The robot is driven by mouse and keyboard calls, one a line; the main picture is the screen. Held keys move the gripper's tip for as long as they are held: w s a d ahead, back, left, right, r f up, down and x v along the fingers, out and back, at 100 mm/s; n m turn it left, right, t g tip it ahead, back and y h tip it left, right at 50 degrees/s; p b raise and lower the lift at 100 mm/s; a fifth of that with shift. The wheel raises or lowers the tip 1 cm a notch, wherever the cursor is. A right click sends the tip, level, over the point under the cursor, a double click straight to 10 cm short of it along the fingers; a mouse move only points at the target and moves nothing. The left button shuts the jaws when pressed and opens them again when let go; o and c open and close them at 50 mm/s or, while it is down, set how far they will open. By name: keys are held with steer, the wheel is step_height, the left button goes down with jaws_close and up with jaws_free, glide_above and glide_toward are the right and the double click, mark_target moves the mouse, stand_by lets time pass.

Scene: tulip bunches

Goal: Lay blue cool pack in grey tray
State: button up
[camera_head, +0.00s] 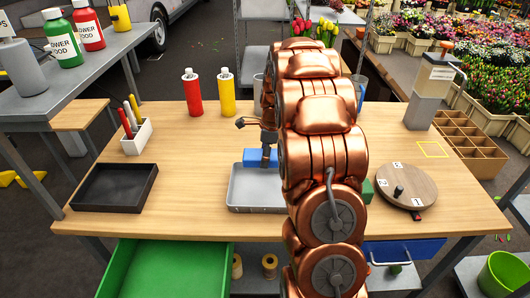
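The blue cool pack (252,158) shows at the back edge of the grey tray (237,204), on the middle of the wooden table. My gripper (266,154) points down at the pack, with one finger against its near face, and appears shut on it. The other finger is hidden. The pack overlaps the tray's far rim in the picture; I cannot tell whether it touches the tray. The visible tray floor is empty. My copper arm hides the tray's right part.
A black tray (83,205) lies at the left. Red (193,92) and yellow (226,93) bottles stand behind. A round wooden board (425,184) is at the right, near a wooden compartment box (482,157). A green drawer (165,275) is open in front. The table's left middle is clear.

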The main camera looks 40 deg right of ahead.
steer(key=shift+f+b, duration=0.4)
steer(key=shift+f, duration=1.6)
steer(key=o, duration=1.5)
steer(key=r, duration=0.4)
steer(key=d+r, duration=0.1)
steer(key=r, duration=0.3)
steer(key=s+r, duration=0.1)
steer(key=r, duration=0.3)
steer(key=shift+s+d, duration=0.1)
steer(key=shift+d, duration=0.1)
